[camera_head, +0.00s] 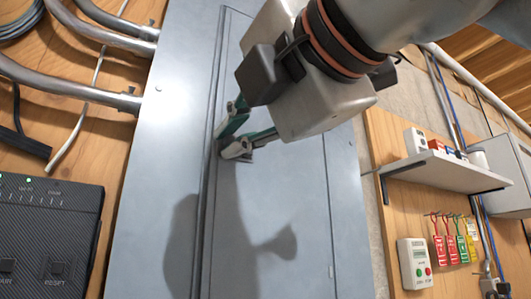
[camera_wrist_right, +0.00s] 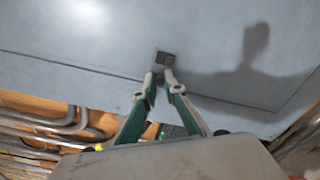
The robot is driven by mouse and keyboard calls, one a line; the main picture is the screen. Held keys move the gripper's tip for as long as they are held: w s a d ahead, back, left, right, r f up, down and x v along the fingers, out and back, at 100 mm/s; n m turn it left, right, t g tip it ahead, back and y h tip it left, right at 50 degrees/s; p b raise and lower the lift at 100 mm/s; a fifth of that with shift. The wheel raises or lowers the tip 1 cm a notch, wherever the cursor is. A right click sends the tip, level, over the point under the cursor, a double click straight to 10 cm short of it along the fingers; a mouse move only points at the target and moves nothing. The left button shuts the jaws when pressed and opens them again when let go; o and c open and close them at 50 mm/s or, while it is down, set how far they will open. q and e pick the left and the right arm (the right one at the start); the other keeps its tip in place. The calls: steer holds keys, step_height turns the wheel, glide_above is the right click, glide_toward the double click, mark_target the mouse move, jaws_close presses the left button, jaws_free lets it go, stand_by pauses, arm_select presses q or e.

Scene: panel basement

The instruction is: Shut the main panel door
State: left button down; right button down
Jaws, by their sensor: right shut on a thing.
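The main panel is a tall grey metal cabinet (camera_head: 172,110). Its grey door (camera_head: 298,200) lies close to flush with the frame, with a dark seam along its left side. Whether it is fully seated I cannot tell. My right gripper (camera_head: 236,147) reaches in from the upper right to the door's left edge. Its green-sided fingers are shut on a small dark latch, mostly hidden by them in the head view. The latch (camera_wrist_right: 167,57) shows at the fingertips in the right wrist view, against the door face (camera_wrist_right: 110,45). My left gripper is not in view.
Metal conduits (camera_head: 70,85) and a black box with buttons (camera_head: 48,235) are on the wooden wall at left.

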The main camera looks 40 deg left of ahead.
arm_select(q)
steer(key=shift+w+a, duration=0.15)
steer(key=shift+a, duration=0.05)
arm_select(e)
steer(key=shift+a+t, duration=0.1)
steer(key=shift+t, duration=0.2)
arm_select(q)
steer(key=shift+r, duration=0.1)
arm_select(e)
steer(key=shift+r, duration=0.1)
steer(key=c, duration=2.3)
jaws_free()
steer(key=shift+o, duration=1)
steer(key=shift+a, duration=0.15)
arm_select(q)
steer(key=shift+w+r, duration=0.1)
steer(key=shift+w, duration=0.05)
arm_select(e)
steer(key=v, duration=1.2)
steer(key=shift+r, duration=0.1)
